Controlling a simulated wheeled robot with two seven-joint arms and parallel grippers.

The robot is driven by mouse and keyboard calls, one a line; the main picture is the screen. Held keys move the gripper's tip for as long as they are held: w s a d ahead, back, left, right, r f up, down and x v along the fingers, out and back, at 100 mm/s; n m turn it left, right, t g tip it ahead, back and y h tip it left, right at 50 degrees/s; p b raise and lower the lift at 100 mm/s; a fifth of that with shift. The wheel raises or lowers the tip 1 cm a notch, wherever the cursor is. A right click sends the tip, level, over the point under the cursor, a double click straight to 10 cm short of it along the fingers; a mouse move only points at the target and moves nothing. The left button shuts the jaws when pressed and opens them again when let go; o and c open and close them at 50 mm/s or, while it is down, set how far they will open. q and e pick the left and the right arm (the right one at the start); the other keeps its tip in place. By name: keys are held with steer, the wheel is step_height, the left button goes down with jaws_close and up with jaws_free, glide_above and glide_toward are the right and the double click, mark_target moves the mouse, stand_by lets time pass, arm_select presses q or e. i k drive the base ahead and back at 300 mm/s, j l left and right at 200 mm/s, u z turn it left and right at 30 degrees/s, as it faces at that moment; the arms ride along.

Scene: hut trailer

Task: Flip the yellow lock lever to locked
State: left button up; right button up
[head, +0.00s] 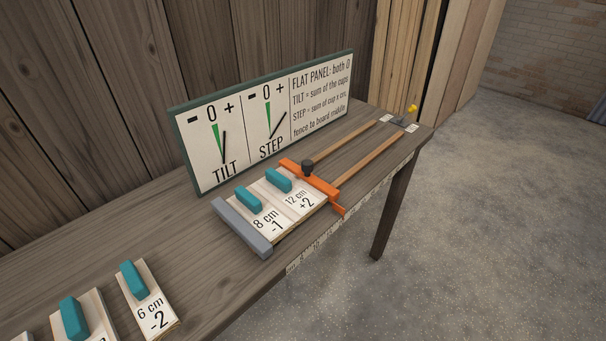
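A small yellow lever (411,108) stands at the far right end of the bench, on a small grey mount (403,122) beside white labels. It is too small to tell which position it is in or to read the labels. Neither of my grippers shows in the head view.
The wooden bench (215,292) carries two rails running to the lever's end, an orange clamp bar (318,180) with a black knob, and two teal-handled boards against a grey fence (242,228). A sign (265,120) stands behind. More boards (148,300) lie front left. Floor (480,220) is clear.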

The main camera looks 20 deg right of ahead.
mark_target(412, 108)
steer(key=z, duration=1.5)
steer(key=i+l, duration=0.25)
steer(key=i, duration=0.2)
steer(key=i+l, duration=0.2)
steer(key=i, duration=0.2)
steer(key=i+l+z, duration=0.1)
steer(key=i+l, duration=0.15)
steer(key=i, duration=0.2)
